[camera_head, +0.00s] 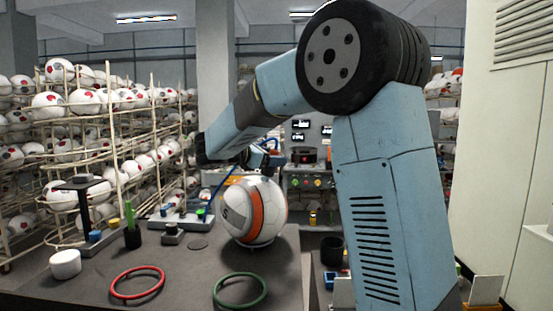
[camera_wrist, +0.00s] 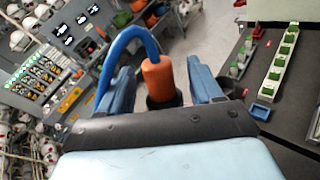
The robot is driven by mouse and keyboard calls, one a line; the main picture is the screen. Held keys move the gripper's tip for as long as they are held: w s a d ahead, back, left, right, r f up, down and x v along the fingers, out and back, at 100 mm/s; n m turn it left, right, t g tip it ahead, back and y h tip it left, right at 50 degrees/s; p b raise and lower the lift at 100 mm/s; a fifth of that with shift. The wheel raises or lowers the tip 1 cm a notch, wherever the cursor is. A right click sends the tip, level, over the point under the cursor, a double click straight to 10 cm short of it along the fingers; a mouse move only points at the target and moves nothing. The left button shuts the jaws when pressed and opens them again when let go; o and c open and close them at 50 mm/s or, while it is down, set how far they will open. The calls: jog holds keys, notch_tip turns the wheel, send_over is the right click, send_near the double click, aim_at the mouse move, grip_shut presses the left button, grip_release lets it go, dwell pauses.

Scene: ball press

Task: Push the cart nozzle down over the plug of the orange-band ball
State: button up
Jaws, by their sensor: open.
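The orange-band ball (camera_head: 238,208), white with an orange stripe, sits on the dark table in the head view. Its plug cannot be made out. The cart nozzle (camera_wrist: 158,78) shows in the wrist view as an orange cylinder with a black lower part and a blue hose (camera_wrist: 128,38) at its top. My gripper (camera_wrist: 162,82) is open, with one blue finger on each side of the nozzle and a visible gap at each side. In the head view my gripper (camera_head: 262,158) is small and partly hidden, just above and behind the ball. The ball is not seen in the wrist view.
A red ring (camera_head: 137,283), a green ring (camera_head: 240,291) and a white cylinder (camera_head: 65,263) lie on the front of the table. A black cup (camera_head: 132,237) stands left of the ball. A control panel (camera_head: 309,181) stands behind. Ball racks (camera_head: 90,130) fill the left.

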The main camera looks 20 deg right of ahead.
jog(key=v, duration=1.1)
jog(key=shift+a, duration=0.2)
jog(key=shift+s, duration=0.1)
jog(key=s+d+f+m+g+y, duration=0.2)
jog(key=s+d+f+m+y, duration=0.15)
jog(key=s+d, duration=0.35)
jog(key=s+d+f+m+g+y, duration=0.2)
jog(key=s+d+m, duration=0.2)
jog(key=s+d, duration=0.3)
jog(key=s+f+m+t+y, duration=0.1)
jog(key=s+f+m+y, duration=0.3)
jog(key=s, duration=0.5)
jog(key=s+a+f+m+t+y, duration=0.1)
jog(key=s+f+m+y, duration=0.3)
jog(key=s+m, duration=0.5)
jog(key=shift+f, duration=0.3)
